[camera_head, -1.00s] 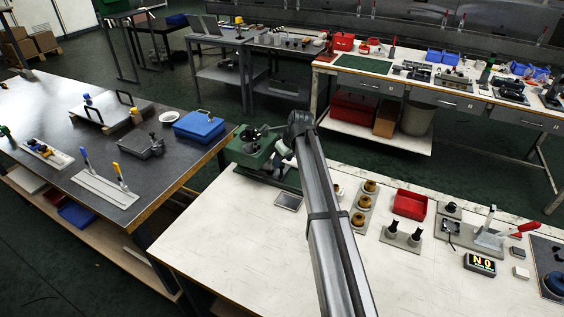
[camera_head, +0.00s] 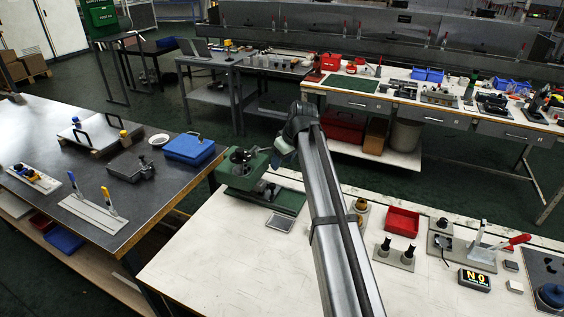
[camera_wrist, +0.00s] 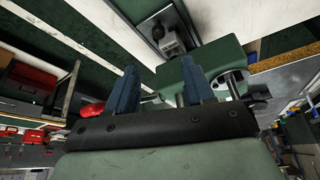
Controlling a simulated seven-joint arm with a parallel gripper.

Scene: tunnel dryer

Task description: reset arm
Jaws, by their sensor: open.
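My gripper shows in the wrist view (camera_wrist: 158,90), with two blue fingers spread apart and nothing between them that I can see held. In the head view my grey arm reaches up the middle, and its end with the gripper (camera_head: 283,153) is beside the green machine (camera_head: 245,170) on the white table. The fingertips are too small there to make out. In the wrist view a green block-like machine part (camera_wrist: 215,62) lies beyond the fingers. I cannot tell the exact gap between them.
The white table (camera_head: 215,255) holds a red bin (camera_head: 402,222), a display reading "NO" (camera_head: 474,279) and a red-handled clamp (camera_head: 508,243). A dark table (camera_head: 105,205) at left carries a blue case (camera_head: 189,148). The white table's front left is clear.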

